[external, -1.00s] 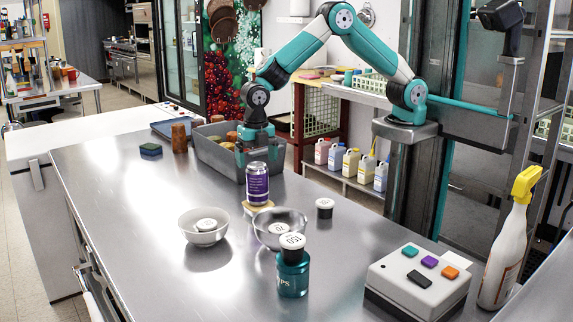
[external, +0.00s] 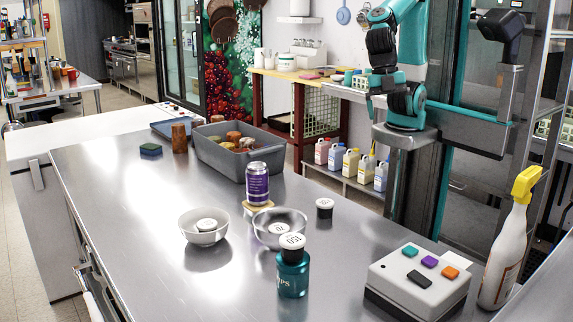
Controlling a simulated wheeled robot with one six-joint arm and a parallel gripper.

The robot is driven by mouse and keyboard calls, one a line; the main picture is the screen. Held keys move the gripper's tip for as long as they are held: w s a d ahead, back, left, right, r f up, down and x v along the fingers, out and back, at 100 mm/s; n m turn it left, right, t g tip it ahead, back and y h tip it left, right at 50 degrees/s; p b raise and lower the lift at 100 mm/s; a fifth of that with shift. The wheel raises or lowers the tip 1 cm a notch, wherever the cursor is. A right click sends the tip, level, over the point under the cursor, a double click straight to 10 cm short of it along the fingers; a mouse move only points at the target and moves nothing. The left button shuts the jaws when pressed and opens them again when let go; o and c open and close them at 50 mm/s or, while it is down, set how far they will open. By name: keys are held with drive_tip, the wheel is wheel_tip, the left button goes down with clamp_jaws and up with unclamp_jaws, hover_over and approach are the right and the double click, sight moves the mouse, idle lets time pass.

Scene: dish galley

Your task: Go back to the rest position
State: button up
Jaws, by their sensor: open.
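My arm is folded up over its mount at the upper right, clear of the steel counter (external: 150,215). My gripper (external: 374,107) hangs beside the arm's base, pointing down. It is small and dark here and its fingers are hard to make out, but it is open, with nothing seen in it. The grey tub (external: 225,160) stands at the back of the counter with several brown and yellowish items inside, well to the left of my gripper.
A purple can (external: 257,184), two bowls (external: 204,232) (external: 292,215), a teal bottle (external: 293,275), a button box (external: 418,283) and a spray bottle (external: 505,245) stand on the counter. Several jugs (external: 351,165) sit on a low shelf behind. The air above the counter is free.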

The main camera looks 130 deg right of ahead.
drive_tip(key=s+a+m, duration=0.1)
drive_tip(key=s+a, duration=0.1)
drive_tip(key=s, duration=0.5)
drive_tip(key=shift+s+a+f+m+y, duration=0.2)
drive_tip(key=shift+s+f+m+y, duration=0.1)
drive_tip(key=shift+m+y, duration=0.1)
idle(0.4)
